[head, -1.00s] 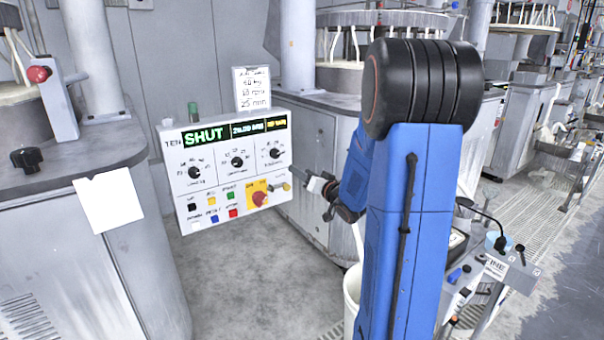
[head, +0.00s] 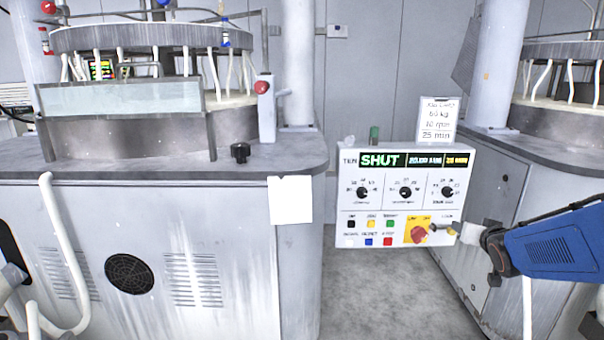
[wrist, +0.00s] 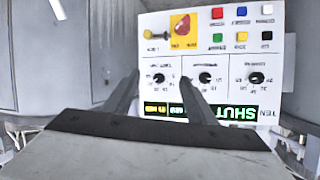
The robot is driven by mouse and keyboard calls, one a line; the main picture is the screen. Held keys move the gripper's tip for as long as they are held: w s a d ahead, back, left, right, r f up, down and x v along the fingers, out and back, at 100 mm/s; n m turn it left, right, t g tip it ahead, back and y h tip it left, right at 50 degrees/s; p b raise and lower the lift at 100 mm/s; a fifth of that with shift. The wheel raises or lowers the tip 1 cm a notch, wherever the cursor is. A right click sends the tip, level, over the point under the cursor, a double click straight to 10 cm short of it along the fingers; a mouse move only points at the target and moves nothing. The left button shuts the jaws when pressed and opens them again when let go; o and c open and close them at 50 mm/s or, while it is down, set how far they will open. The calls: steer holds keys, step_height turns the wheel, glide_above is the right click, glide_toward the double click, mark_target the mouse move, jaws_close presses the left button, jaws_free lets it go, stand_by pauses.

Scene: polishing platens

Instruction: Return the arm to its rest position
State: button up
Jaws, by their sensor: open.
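My gripper (head: 468,232) is at the right of the head view, beside the lower right of a white control panel (head: 348,222). In the wrist view its two fingers (wrist: 160,95) stand apart with nothing between them. The panel shows upside down there, beyond the fingertips. My blue arm (head: 560,245) reaches in from the right edge. The panel's display (head: 385,160) reads SHUT in green. A red rotary switch (head: 419,234) on a yellow plate and a small brass-coloured part (wrist: 157,50) sit near the gripper. I cannot tell the gap between fingers and panel.
A large grey polishing machine (head: 185,235) fills the left, with a blank white sheet (head: 289,200) on its corner. Another machine (head: 505,195) stands right, behind the arm. A handwritten card (head: 437,118) stands on the panel. Bare floor (head: 385,295) lies below it.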

steer(key=s+a+f+n+g+y, duration=0.1)
steer(key=s+a+g, duration=0.1)
steer(key=s+a, duration=0.4)
steer(key=s+a+f+n+g+y, duration=0.1)
steer(key=s+a, duration=0.5)
steer(key=s, duration=0.9)
steer(key=s+a+f+n+g+y, duration=0.1)
steer(key=s+a+g, duration=0.4)
steer(key=s, duration=0.5)
step_height(320, 180, down, 2)
steer(key=shift+s+a+f+n, duration=0.15)
steer(key=shift+s+a+n, duration=0.15)
steer(key=shift+a+n, duration=0.4)
